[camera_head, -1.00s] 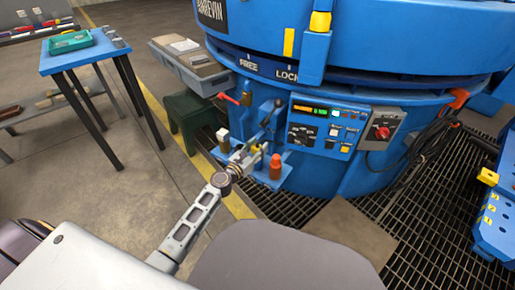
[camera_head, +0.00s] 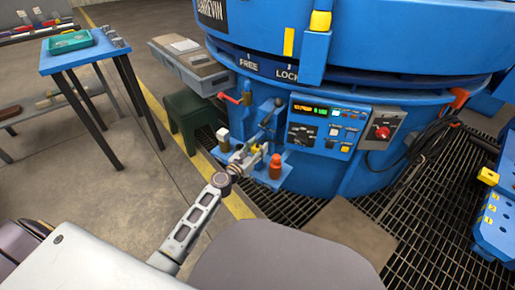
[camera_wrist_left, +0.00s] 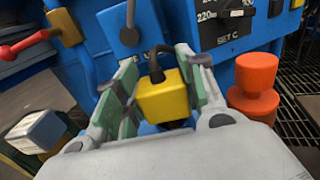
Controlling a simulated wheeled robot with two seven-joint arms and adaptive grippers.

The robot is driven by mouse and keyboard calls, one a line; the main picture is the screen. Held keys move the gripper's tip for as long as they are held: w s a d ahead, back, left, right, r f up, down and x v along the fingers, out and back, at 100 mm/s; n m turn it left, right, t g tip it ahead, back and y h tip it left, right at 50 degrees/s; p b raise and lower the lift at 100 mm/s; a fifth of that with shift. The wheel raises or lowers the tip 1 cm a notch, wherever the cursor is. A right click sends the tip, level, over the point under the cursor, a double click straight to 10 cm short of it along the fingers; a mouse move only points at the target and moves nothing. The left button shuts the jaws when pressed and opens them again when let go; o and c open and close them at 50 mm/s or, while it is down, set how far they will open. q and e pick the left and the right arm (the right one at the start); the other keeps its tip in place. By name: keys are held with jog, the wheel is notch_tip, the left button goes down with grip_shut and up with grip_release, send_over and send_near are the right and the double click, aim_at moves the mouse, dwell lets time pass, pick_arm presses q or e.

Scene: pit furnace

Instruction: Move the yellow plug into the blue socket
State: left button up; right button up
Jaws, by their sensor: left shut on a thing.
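The yellow plug (camera_wrist_left: 163,97) is a block with a black cable rising from its top. It sits between the green-padded fingers of my left gripper (camera_wrist_left: 150,88), which is shut on it. In the head view my left gripper (camera_head: 252,157) is low over the small blue shelf on the furnace front, and the plug is small and partly hidden there. A dark part and a bit of blue surface show just below the plug in the wrist view. I cannot make out the blue socket or whether the plug touches it. My right gripper is not in view.
An orange-red knob (camera_head: 275,166) stands just right of the gripper, and a white-topped post (camera_head: 222,134) stands to its left. A red-handled lever (camera_head: 233,99) is behind. The control panel (camera_head: 325,125) is at the right. A blue table (camera_head: 85,58) stands far left.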

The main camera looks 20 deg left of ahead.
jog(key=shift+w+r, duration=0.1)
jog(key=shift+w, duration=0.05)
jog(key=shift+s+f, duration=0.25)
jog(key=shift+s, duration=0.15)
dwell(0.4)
pick_arm(q)
jog(key=shift+f, duration=0.25)
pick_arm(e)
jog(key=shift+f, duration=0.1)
pick_arm(q)
jog(key=shift+f+b, duration=0.2)
jog(key=shift+b, duration=0.15)
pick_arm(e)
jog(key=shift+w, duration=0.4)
pick_arm(q)
jog(key=shift+f, duration=0.15)
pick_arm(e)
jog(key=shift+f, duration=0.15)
pick_arm(q)
jog(key=o, duration=0.8)
jog(key=shift+c, duration=0.2)
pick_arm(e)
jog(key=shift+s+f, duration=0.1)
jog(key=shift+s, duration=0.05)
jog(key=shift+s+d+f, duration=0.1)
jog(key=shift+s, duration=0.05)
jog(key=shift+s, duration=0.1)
pick_arm(q)
jog(key=shift+s, duration=0.1)
